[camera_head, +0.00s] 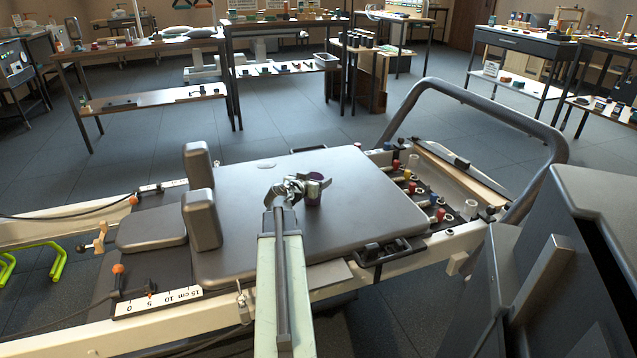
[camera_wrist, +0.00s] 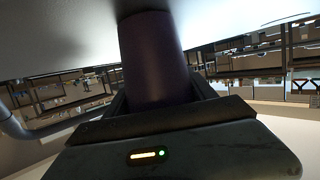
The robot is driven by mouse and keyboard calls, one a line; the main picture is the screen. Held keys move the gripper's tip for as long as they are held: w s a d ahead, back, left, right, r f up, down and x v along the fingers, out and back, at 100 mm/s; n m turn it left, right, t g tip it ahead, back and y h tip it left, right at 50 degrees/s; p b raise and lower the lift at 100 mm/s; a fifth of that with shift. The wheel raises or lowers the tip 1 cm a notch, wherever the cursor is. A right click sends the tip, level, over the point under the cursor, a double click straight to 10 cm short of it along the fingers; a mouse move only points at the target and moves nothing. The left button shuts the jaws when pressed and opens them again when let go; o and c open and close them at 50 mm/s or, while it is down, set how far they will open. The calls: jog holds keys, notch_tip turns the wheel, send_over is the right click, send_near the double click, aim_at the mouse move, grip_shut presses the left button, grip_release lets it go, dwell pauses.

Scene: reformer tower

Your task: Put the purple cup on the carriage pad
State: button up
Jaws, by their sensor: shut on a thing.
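The purple cup (camera_head: 316,190) is small and dark and stands upright in my gripper (camera_head: 300,187), over the middle of the carriage pad. In the wrist view the cup (camera_wrist: 155,60) fills the centre between the jaws, and its far end meets the pale grey surface at the top. The carriage pad (camera_head: 362,205) is a wide, flat, dark grey cushion. My gripper is shut on the cup from its near left side. The cup's base is low at the pad, but I cannot tell for sure whether it touches.
Two upright shoulder rests (camera_head: 202,218) and a headrest (camera_head: 151,231) are left of the pad. Coloured spring knobs (camera_head: 412,188) and a dark foot bar (camera_head: 490,108) are to the right. The pad around the cup is clear. Cluttered tables (camera_head: 140,48) stand behind.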

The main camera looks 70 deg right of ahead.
jog(key=shift+r, duration=0.15)
jog(key=shift+f, duration=0.2)
jog(key=o, duration=1.3)
jog(key=shift+o, duration=0.2)
